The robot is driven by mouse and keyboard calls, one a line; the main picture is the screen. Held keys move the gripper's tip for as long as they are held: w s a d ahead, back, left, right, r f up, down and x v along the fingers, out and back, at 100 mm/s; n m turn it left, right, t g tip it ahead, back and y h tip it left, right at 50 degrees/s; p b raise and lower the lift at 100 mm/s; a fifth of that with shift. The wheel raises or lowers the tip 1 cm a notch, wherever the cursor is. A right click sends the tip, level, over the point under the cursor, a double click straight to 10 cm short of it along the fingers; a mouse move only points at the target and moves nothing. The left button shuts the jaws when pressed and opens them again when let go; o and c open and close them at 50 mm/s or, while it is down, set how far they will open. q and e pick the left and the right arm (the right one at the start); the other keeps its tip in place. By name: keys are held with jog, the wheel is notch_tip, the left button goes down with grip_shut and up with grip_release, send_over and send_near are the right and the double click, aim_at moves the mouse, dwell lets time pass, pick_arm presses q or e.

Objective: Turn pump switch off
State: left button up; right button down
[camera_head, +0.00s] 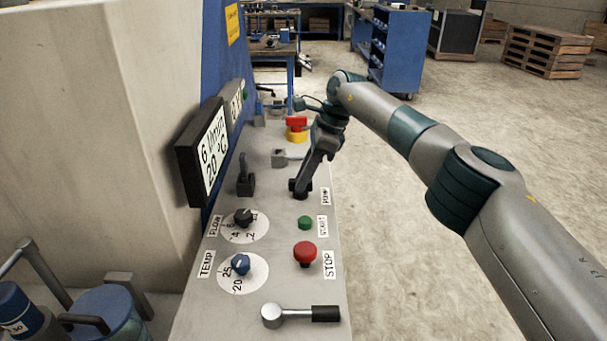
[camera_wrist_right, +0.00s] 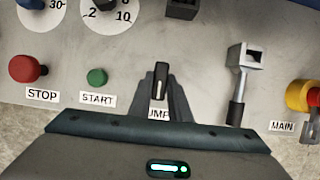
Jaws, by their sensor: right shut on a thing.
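The pump switch (camera_head: 297,189) is a black rotary knob on the grey control panel (camera_head: 262,180), beside the partly covered PUMP label (camera_head: 325,197). In the right wrist view the knob (camera_wrist_right: 160,78) has a white line that points roughly along the fingers. My right gripper (camera_head: 303,182) comes down onto the knob, its dark fingers on either side of it, shut on it. The wrist view shows the right gripper (camera_wrist_right: 161,92) too. My left gripper is not in view.
A green START button (camera_head: 305,222) and a red STOP button (camera_head: 304,252) sit nearer on the panel. A red and yellow MAIN switch (camera_head: 296,130) and a lever (camera_head: 290,157) lie beyond. Two dials are on the left. A display (camera_head: 207,152) stands at the panel's left. Open floor lies right.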

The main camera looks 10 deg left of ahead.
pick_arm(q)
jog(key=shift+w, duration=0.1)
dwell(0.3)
pick_arm(e)
jog(key=c, duration=1.6)
grip_release()
jog(key=shift+c, duration=0.2)
jog(key=shift+r, duration=0.1)
jog(key=shift+w+d+r, duration=0.1)
jog(key=shift+d+r, duration=0.15)
jog(key=shift+r, duration=0.3)
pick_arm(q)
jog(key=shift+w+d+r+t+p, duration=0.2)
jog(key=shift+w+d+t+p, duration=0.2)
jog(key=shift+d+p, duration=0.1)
pick_arm(e)
jog(key=v, duration=1.6)
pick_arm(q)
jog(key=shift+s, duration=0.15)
